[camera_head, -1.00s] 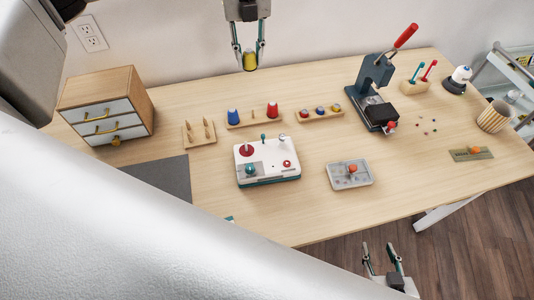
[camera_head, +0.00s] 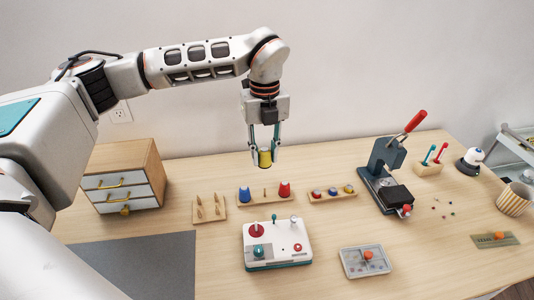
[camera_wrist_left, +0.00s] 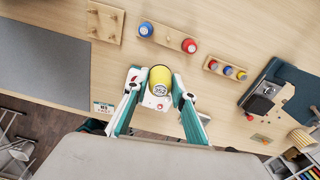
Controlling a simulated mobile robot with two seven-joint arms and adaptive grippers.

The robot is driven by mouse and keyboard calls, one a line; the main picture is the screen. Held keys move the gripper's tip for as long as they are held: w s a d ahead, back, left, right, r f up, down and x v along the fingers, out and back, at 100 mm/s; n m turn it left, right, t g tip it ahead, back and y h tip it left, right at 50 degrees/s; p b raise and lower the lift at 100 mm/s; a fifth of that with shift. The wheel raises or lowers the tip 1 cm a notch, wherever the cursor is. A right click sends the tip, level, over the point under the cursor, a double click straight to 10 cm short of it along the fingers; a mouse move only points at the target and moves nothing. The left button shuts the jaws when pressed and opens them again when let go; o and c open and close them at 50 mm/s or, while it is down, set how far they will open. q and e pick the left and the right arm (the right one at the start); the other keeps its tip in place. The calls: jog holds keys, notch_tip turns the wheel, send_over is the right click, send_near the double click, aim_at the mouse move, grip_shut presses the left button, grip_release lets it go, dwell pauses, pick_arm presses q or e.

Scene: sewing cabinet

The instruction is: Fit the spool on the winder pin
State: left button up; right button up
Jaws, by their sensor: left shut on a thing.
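My left gripper (camera_head: 264,160) is shut on a yellow spool (camera_head: 265,159) and holds it in the air, behind the white winder machine in the picture. The winder machine (camera_head: 290,256) stands on the table with a red disc, a teal lever and upright pins on top. Which upright is the winder pin I cannot tell for sure. In the wrist view the spool and fingers partly hide the machine. My right gripper is out of view.
A wooden rack (camera_head: 253,200) holds a blue spool (camera_head: 245,194) and a red spool (camera_head: 284,190), with a bare peg between them. A peg board (camera_head: 209,217), a bobbin rack (camera_head: 334,197), a grey tray (camera_head: 352,266), a drawer cabinet (camera_head: 125,157) and a lever press (camera_head: 385,170) stand around.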

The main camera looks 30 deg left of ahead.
pick_arm(q)
jog(key=s+d+f+n+b, duration=0.1)
jog(key=s, duration=0.2)
jog(key=s+d+f+n+b, duration=0.1)
jog(key=s+f+n, duration=0.1)
jog(key=s, duration=0.2)
jog(key=s+d+f+n+b, duration=0.1)
jog(key=s+f, duration=0.1)
jog(key=s, duration=0.2)
jog(key=shift+f+n, duration=0.1)
jog(key=shift+n, duration=0.2)
jog(key=shift+f+b, duration=0.9)
jog(key=shift+f, duration=0.15)
jog(key=shift+f+b, duration=0.5)
jog(key=shift+f, duration=0.65)
jog(key=shift+r, duration=0.1)
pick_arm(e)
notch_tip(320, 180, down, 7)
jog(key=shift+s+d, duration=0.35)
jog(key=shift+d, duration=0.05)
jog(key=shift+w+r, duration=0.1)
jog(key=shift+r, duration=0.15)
